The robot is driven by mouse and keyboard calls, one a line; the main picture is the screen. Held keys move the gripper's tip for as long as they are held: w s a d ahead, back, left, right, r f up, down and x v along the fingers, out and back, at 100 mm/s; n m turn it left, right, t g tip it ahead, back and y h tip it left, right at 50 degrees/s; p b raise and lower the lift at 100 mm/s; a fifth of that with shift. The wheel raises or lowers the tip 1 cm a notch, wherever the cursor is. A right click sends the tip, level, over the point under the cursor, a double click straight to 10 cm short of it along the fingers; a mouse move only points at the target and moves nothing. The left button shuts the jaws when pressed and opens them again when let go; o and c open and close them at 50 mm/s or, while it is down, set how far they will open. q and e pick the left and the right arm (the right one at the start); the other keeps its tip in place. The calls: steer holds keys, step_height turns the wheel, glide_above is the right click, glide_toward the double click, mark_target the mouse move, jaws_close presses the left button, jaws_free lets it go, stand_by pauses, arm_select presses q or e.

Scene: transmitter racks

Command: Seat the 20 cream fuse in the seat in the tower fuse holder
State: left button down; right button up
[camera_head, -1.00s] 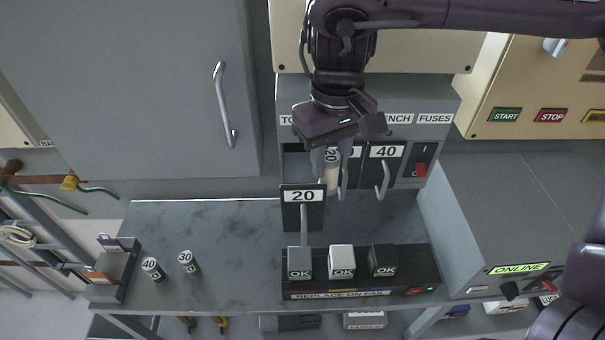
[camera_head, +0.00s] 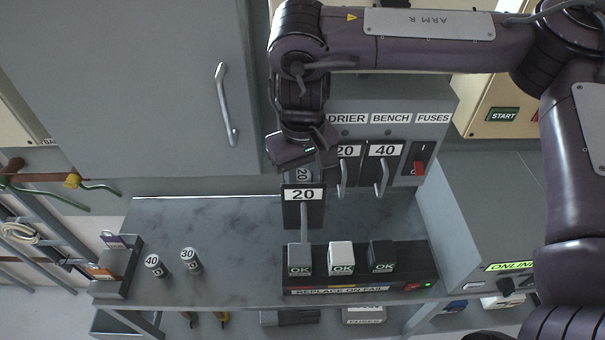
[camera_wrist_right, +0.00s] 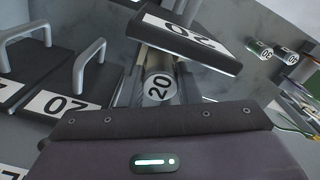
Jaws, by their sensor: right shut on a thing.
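The tower fuse holder (camera_head: 302,212) stands out from the left end of the fuse panel, with a black front marked 20 and a grey handle; it also shows in the right wrist view (camera_wrist_right: 184,42). My right gripper (camera_head: 303,173) is just behind that front, pointing down. It is shut on the 20 fuse (camera_wrist_right: 160,87), whose round end marked 20 faces the wrist camera. In the head view the fuse is mostly hidden by the gripper and the holder front. The seat is hidden, and I cannot tell whether the fuse touches it. My left gripper is not in view.
The drier holder (camera_head: 345,170) and bench holder (camera_head: 384,170) are shut, to the right of my gripper. Fuses marked 40 (camera_head: 155,266) and 30 (camera_head: 191,260) stand on the bench at left. A row of OK blocks (camera_head: 341,259) stands in front of the open holder.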

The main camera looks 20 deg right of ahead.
steer(key=shift+s, duration=0.1)
steer(key=shift+f, duration=0.15)
steer(key=o, duration=1)
step_height(320, 180, up, 12)
steer(key=shift+r+p, duration=0.2)
steer(key=shift+p, duration=0.1)
